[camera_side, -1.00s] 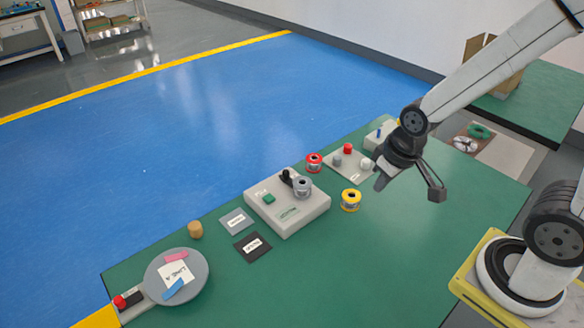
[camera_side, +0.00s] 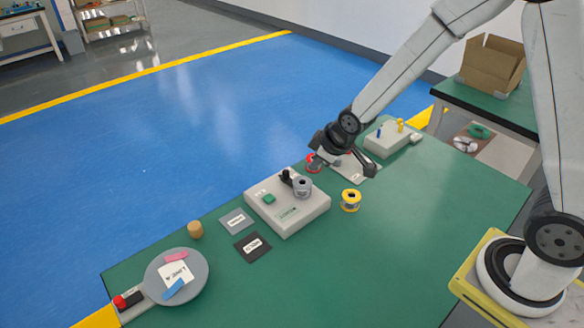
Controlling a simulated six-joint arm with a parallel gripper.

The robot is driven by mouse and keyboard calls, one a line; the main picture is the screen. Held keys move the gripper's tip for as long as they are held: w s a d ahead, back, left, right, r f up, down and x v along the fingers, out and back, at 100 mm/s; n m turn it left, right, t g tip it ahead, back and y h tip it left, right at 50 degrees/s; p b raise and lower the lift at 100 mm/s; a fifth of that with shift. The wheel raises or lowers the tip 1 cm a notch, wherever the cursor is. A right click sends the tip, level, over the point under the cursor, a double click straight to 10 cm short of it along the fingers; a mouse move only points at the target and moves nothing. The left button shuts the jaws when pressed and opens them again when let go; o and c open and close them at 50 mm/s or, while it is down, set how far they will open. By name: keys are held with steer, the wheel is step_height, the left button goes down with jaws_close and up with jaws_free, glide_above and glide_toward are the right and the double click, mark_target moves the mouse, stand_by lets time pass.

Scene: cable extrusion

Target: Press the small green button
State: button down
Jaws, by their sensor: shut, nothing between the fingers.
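The small green button (camera_side: 268,198) sits on the left part of the top of a light grey box (camera_side: 304,213) on the green table. A black lever or knob (camera_side: 286,177) and a grey spool (camera_side: 303,187) are at the back edge of the same box top. My gripper (camera_side: 345,168) is shut with nothing in it. It is behind and to the right of the box, above the red spool (camera_side: 312,163) and a pale plate (camera_side: 348,178), apart from the green button. It partly hides the red spool and the plate.
A yellow spool (camera_side: 350,200) stands right of the box. Two label cards (camera_side: 252,247) lie left of it, with a wooden piece (camera_side: 195,230) and a round grey plate (camera_side: 196,268) farther left. A second grey box (camera_side: 388,138) is behind my gripper. The table's front right is clear.

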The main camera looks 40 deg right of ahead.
mark_target(266, 195)
steer(key=w+a+f+n+t, duration=0.1)
steer(key=w+a+f+n, duration=0.1)
steer(key=w, duration=0.4)
steer(key=w+a+f+n+t+y, duration=0.1)
steer(key=w+a+f+n+t, duration=0.1)
steer(key=w, duration=0.4)
step_height(266, 195, down, 2)
steer(key=shift+a+f+n+y, duration=0.1)
steer(key=shift+a+n+y, duration=0.2)
steer(key=shift+a+n, duration=0.45)
steer(key=shift+s+d, duration=0.1)
steer(key=shift+d, duration=0.1)
steer(key=shift+f, duration=4.3)
steer(key=shift+f, duration=0.1)
steer(key=shift+f, duration=0.3)
steer(key=shift+f, duration=0.55)
steer(key=shift+r, duration=0.95)
